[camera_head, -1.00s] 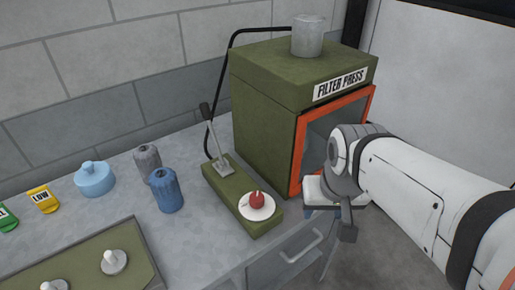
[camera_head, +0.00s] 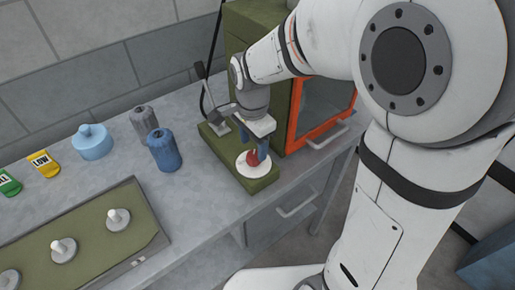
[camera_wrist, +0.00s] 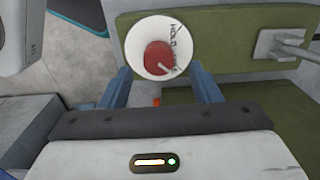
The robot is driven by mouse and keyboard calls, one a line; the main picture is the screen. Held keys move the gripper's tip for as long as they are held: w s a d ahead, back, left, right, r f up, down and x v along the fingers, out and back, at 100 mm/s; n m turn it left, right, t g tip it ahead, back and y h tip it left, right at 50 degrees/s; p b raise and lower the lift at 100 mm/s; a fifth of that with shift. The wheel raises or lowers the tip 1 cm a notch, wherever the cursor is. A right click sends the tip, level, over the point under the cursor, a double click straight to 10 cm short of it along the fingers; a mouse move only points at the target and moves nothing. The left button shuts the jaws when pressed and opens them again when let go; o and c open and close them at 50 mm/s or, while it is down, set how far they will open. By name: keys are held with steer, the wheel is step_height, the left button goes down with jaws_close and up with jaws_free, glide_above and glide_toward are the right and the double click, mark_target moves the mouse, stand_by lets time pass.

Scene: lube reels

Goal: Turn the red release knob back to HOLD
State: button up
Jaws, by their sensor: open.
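The red release knob (camera_head: 253,157) sits on a white round dial at the front end of a green control box (camera_head: 262,184). In the wrist view the red knob (camera_wrist: 158,57) shows a pale pointer line toward the lower right. The dial (camera_wrist: 142,32) carries dark lettering; HOLD is readable at its upper right, and a second word below it is partly covered. My gripper (camera_head: 258,148) is above the knob, pointing down. In the wrist view its blue fingers (camera_wrist: 162,82) are apart, one on each side below the dial, with nothing between them.
A lever (camera_head: 210,95) stands at the back of the control box. The filter press (camera_head: 325,105) with its orange-framed door is close behind my arm. Blue (camera_head: 163,150) and grey (camera_head: 143,121) canisters stand to the left. A green panel with several pale knobs (camera_head: 117,219) lies front left.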

mark_target(254, 154)
steer(key=shift+f, duration=2.2)
steer(key=shift+c, duration=0.4)
